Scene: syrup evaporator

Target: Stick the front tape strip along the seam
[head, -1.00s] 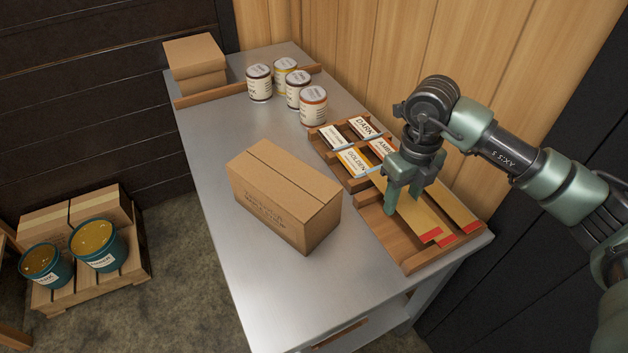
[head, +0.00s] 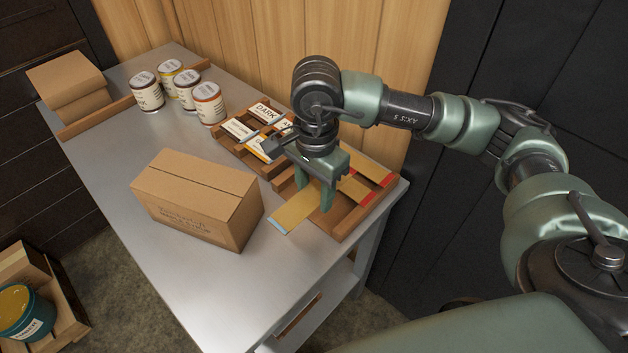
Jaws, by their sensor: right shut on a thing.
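The closed cardboard box (head: 197,198) stands on the metal table, with a seam running along its top (head: 205,172). My right gripper (head: 312,200) is shut on a tan tape strip (head: 291,213) with a pale blue end. The strip reaches out of the wooden tray's front side toward the box, apart from it. Another tape strip with red ends (head: 357,188) lies in the wooden tray (head: 352,228) behind the gripper. The gripper hides part of the tray and strips. My left gripper is not in view.
Several cans (head: 208,103) stand at the back of the metal table (head: 120,166), near stacked flat cartons (head: 70,85). The table is clear in front of the box.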

